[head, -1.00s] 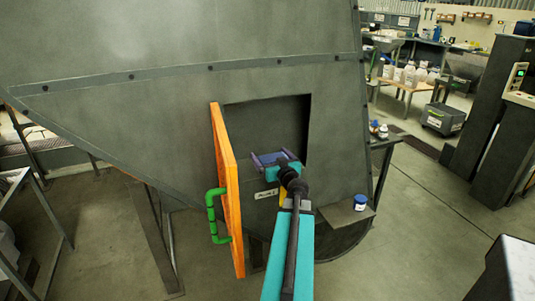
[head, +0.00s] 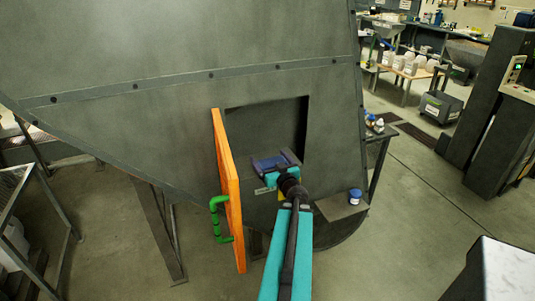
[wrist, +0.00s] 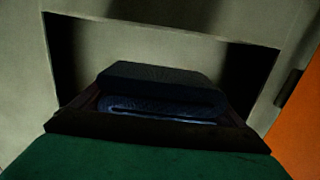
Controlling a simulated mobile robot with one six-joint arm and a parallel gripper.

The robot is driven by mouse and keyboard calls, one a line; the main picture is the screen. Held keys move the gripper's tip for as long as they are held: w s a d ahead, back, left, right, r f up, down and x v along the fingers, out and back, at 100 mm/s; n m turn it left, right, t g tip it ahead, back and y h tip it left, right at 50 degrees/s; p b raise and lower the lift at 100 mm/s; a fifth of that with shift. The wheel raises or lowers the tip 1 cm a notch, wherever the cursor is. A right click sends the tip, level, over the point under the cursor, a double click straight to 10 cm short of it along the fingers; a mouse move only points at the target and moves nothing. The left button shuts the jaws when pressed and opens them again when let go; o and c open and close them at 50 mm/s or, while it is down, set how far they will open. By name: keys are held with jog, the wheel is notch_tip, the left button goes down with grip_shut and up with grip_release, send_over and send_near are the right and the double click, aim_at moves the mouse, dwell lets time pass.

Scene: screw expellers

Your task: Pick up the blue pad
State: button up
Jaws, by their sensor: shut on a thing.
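The blue pad (head: 273,162) is dark blue and folded or layered. It sits between the fingers of my gripper (head: 276,165) in front of the lower part of a square opening in the grey machine. In the wrist view the pad (wrist: 160,88) fills the space between the two dark fingers of my gripper (wrist: 159,98), with the opening beyond it. The gripper is shut on the pad. The pad's underside and near end are hidden by the gripper.
An orange door (head: 228,190) with a green handle (head: 216,220) stands open left of the opening. A small shelf (head: 338,207) with a blue-lidded jar (head: 355,196) is at the right. The opening's interior (head: 270,120) looks dark and empty.

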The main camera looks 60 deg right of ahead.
aim_at(270, 164)
jog(key=shift+s+a+r+p, duration=0.2)
jog(key=shift+s+a+p, duration=0.3)
jog(key=shift+p, duration=1.4)
jog(key=shift+s+a+r+p, duration=0.25)
jog(key=shift+a+p, duration=0.35)
jog(key=shift+p, duration=1.3)
jog(key=s+a+p, duration=0.1)
jog(key=p, duration=0.1)
jog(key=a+p, duration=0.1)
jog(key=p, duration=0.1)
jog(key=shift+s+a+f, duration=0.1)
jog(key=shift+s+f, duration=0.05)
jog(key=shift+s, duration=0.2)
jog(key=shift+f, duration=0.1)
notch_tip(270, 164, down, 11)
jog(key=b, duration=1)
jog(key=shift+b, duration=0.3)
jog(key=shift+s+r, duration=0.15)
jog(key=shift+r, duration=0.05)
